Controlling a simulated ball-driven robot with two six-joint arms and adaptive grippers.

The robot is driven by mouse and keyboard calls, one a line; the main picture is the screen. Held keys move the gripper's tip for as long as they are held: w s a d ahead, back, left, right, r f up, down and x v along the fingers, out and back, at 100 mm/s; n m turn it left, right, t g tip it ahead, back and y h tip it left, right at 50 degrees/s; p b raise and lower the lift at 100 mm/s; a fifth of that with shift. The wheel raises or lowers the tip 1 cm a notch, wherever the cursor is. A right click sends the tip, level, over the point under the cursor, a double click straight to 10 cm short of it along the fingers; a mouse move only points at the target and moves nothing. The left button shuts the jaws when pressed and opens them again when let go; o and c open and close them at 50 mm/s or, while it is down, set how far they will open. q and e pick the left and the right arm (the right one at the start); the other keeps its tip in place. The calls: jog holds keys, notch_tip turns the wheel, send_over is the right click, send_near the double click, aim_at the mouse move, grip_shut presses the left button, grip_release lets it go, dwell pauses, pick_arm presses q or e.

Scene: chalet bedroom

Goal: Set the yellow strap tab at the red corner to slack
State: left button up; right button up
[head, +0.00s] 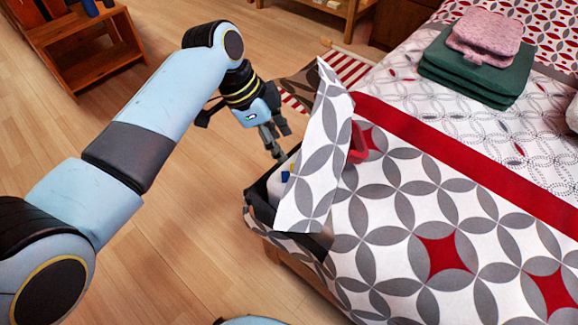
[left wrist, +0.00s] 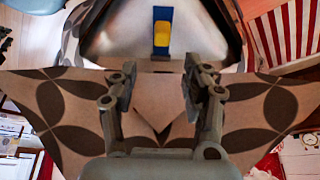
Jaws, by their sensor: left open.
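The yellow strap tab (left wrist: 162,36) sits on a short blue strip (left wrist: 163,14) on a pale, dark-edged surface at the top of the left wrist view. In the head view a small blue patch (head: 285,175) shows beside the raised patterned cover flap (head: 317,145), which hides part of that corner. A red piece (head: 357,143) shows just right of the flap. My left gripper (head: 277,145) is above the corner, left of the flap. Its fingers (left wrist: 160,95) are apart with nothing between them, short of the tab. My right gripper is out of view.
The bed's patterned cover (head: 400,235) fills the right side. Folded green cloths (head: 475,72) and pink cloths (head: 485,35) lie on it. A wooden shelf (head: 85,50) stands at the upper left. A red-striped rug (head: 347,68) lies beyond the flap. The wooden floor (head: 180,240) at left is clear.

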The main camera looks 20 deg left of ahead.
aim_at(296, 167)
pick_arm(q)
jog(key=b+x, duration=0.1)
jog(key=x, duration=0.3)
jog(key=b+x, duration=0.2)
jog(key=x, duration=0.3)
jog(key=shift+w+a+f, duration=0.1)
jog(key=shift+a+f, duration=0.05)
jog(key=shift+a, duration=0.05)
jog(key=shift+w+d+f+b, duration=0.15)
jog(key=shift+d+f+b, duration=0.2)
jog(key=shift+f, duration=0.2)
jog(key=shift+c, duration=0.5)
jog(key=c, duration=0.4)
grip_shut()
